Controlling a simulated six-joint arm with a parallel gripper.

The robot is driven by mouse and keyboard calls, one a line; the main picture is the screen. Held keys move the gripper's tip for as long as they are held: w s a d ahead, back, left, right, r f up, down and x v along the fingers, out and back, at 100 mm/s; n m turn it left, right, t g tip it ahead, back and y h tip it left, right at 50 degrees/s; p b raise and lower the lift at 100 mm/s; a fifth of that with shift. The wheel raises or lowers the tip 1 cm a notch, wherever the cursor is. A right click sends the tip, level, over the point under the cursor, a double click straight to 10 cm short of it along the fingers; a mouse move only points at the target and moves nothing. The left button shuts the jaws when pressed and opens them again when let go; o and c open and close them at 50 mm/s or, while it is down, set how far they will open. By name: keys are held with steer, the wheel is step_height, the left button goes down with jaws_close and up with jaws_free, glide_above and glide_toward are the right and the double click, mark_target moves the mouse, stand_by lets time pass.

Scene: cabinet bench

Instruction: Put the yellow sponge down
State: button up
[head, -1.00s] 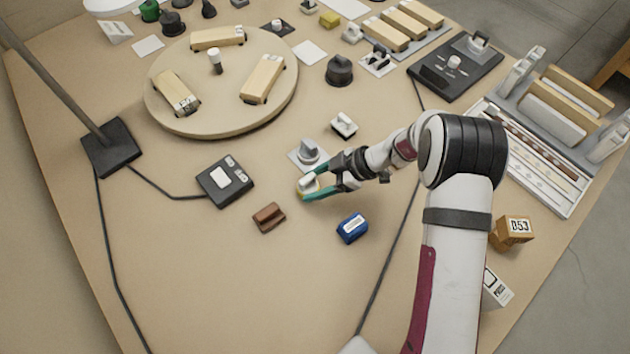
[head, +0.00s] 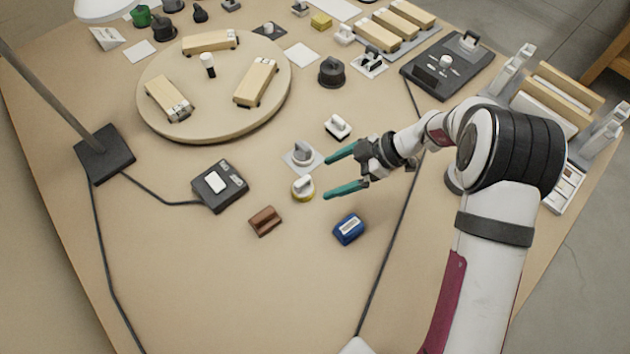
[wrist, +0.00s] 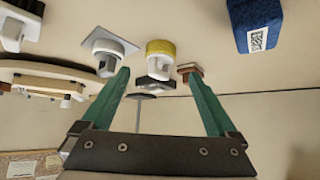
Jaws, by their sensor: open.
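The yellow sponge (head: 302,188) is a small round piece with a yellow base and a white grip on top. It stands on the bench in the middle of the head view, next to a grey knob on a square plate (head: 303,156). In the wrist view the sponge (wrist: 160,47) appears upside down, beyond the fingertips. My gripper (head: 327,177) has its two green fingers wide apart and empty, just right of the sponge and clear of it. In the wrist view the fingers (wrist: 160,73) show nothing held between them.
A brown block (head: 265,221) and a blue block (head: 348,229) lie on the near side. A white-handled piece (head: 338,127) stands behind my gripper. A black button box (head: 219,186) is at left, a round turntable (head: 160,125) behind. The front bench is mostly clear.

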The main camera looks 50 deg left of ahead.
steer(key=d+r+m+t+h, duration=0.1)
steer(key=d+r+m+t, duration=0.2)
steer(key=d+r+m, duration=1.35)
steer(key=s+d+m+t+h, duration=0.3)
steer(key=s+d+m, duration=1)
steer(key=d+m, duration=0.3)
steer(key=shift+f+h, duration=0.2)
steer(key=shift+h, duration=0.1)
